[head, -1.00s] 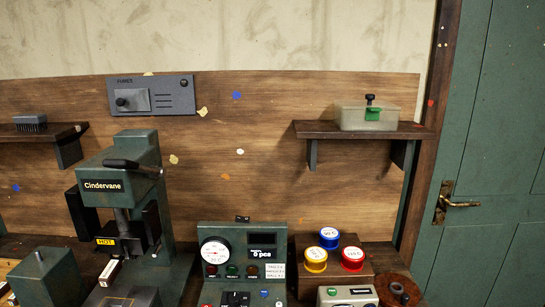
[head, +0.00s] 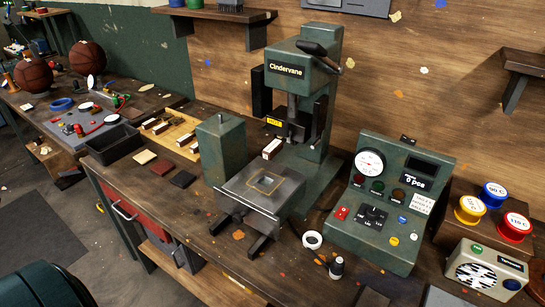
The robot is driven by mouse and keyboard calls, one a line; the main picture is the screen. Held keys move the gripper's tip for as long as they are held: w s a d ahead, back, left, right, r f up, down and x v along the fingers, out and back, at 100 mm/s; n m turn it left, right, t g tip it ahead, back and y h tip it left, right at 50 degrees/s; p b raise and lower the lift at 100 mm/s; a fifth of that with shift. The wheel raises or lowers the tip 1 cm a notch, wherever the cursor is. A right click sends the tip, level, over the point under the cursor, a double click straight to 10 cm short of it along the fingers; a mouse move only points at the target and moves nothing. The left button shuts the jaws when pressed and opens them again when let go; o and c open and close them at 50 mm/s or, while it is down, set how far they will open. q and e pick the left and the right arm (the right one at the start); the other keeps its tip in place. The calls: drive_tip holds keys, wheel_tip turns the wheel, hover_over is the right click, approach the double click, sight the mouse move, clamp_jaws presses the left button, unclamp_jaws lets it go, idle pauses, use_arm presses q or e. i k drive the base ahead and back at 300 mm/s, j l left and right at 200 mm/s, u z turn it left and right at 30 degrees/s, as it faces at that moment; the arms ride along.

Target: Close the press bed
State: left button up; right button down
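The green press (head: 306,75), marked Cindervane, stands on the workbench with its black lever (head: 319,55) at the top right and a yellow HOT label on its head. The press bed (head: 262,190) is a grey metal block in front of the press column, pulled out toward the bench's front edge. A small square outlined in tan lies on its top. A dark handle (head: 249,222) sticks out at its front. Neither of my grippers is in view.
A green control console (head: 388,205) with a gauge stands right of the press. Colored round tins (head: 493,195) and a beige speaker-like box (head: 485,270) are farther right. Open floor is at lower left.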

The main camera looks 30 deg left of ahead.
sight(262, 195)
drive_tip(key=u, duration=1.2)
